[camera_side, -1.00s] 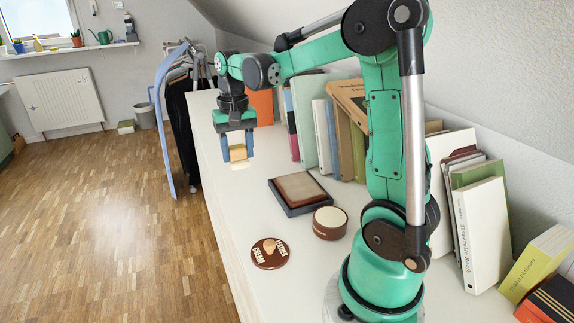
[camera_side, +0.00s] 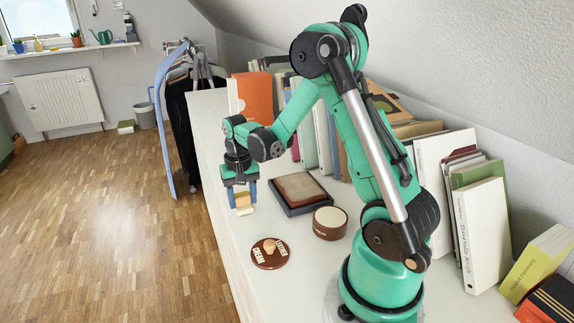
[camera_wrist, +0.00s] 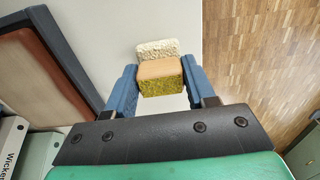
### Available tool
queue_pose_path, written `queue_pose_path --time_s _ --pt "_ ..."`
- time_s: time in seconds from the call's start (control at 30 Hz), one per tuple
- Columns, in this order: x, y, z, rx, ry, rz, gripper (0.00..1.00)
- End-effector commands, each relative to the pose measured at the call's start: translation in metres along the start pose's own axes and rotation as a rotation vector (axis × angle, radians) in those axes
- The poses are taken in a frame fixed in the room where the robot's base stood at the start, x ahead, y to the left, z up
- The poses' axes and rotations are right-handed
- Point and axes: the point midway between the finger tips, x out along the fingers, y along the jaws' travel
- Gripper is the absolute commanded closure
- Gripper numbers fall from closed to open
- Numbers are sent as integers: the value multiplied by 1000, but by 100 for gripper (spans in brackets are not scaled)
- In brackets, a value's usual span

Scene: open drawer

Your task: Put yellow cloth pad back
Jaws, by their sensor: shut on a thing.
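My gripper (camera_side: 242,199) is shut on a small tan block with a yellow, rough-textured side, seemingly the yellow cloth pad (camera_wrist: 160,88). The blue fingers press on its left and right sides in the wrist view. A cream, fluffy-textured piece (camera_wrist: 157,49) shows just beyond the block; it also shows below the block in the side view (camera_side: 245,211). I cannot tell whether it is joined to the block. The gripper hangs over the white top, left of a dark tray (camera_side: 279,203) that holds a flat brown piece (camera_side: 301,187).
A round brown tin (camera_side: 330,229) with a cream top stands near the tray. A brown lid (camera_side: 269,260) with a wooden knob lies in front. Books (camera_side: 482,235) line the wall. The white top is clear around the gripper; its left edge is close, with floor (camera_wrist: 255,50) beyond.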

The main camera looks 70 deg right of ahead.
Motion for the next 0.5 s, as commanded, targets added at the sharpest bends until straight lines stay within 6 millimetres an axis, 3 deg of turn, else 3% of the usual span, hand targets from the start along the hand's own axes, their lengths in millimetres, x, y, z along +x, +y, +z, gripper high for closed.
queue_pose_path --time_s 0.13,0.17,0.27,0.5 --pt "2 0 0 0 0 0 93" --pt "3 0 0 0 0 0 48" --pt "3 0 0 0 0 0 20" --pt "2 0 0 0 0 0 19"
